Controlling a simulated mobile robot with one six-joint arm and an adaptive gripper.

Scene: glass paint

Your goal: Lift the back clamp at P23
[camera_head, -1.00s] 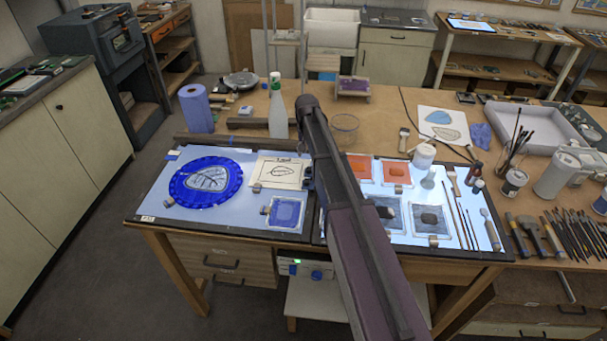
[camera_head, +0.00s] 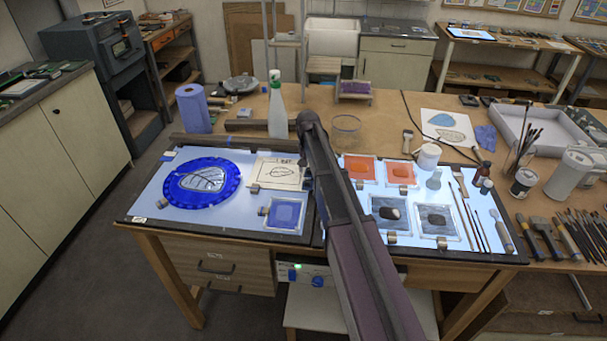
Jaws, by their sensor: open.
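A blue round glass piece with a leaf drawing (camera_head: 203,180) lies on the lit left panel (camera_head: 150,195). A small clamp-like block (camera_head: 168,155) sits at the panel's back left edge, and another (camera_head: 162,203) touches the disc's front left rim. A small label (camera_head: 137,219) is on the front left corner; its text is too small to read. I cannot tell which block is the back clamp at P23. My gripper (camera_head: 308,181) is mostly hidden behind my arm; a dark part shows near the panel's right end, right of the disc. It is open, and I see nothing held.
A white spray bottle (camera_head: 277,112) and a blue paper roll (camera_head: 193,108) stand behind the left panel. A blue square glass (camera_head: 284,213) lies front right of the disc. Orange and grey glass squares, brushes and jars crowd the right side.

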